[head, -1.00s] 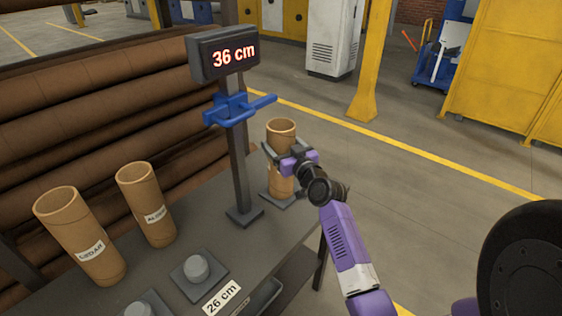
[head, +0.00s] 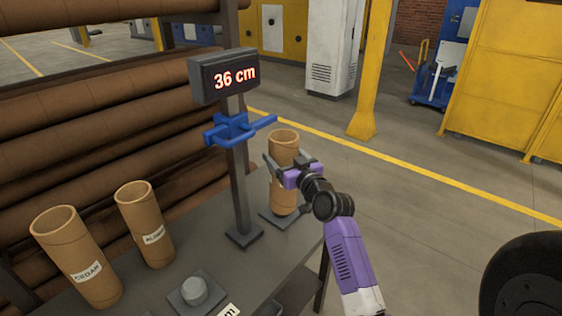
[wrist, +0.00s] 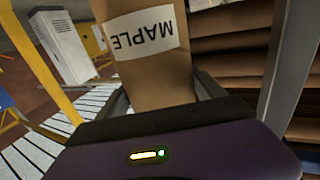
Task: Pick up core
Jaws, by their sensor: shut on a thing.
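A tan cardboard core (head: 284,145) stands upright in my gripper (head: 286,172) at the bench's far right end. My gripper is shut around the middle of this core. In the wrist view the core (wrist: 165,75) fills the space between the fingers, and its label reads MAPLE upside down. Its lower end is over a dark square plate (head: 281,218); I cannot tell whether it touches. Two other cores stand on the bench at left, one labelled CEDAR (head: 75,256) and one with a partly readable label (head: 146,225).
A post (head: 241,190) with a blue bracket (head: 236,129) and a display (head: 224,76) reading 36 cm stands just left of the held core. A peg on a square base (head: 194,291) sits at the bench front. Large brown rolls (head: 100,130) lie behind.

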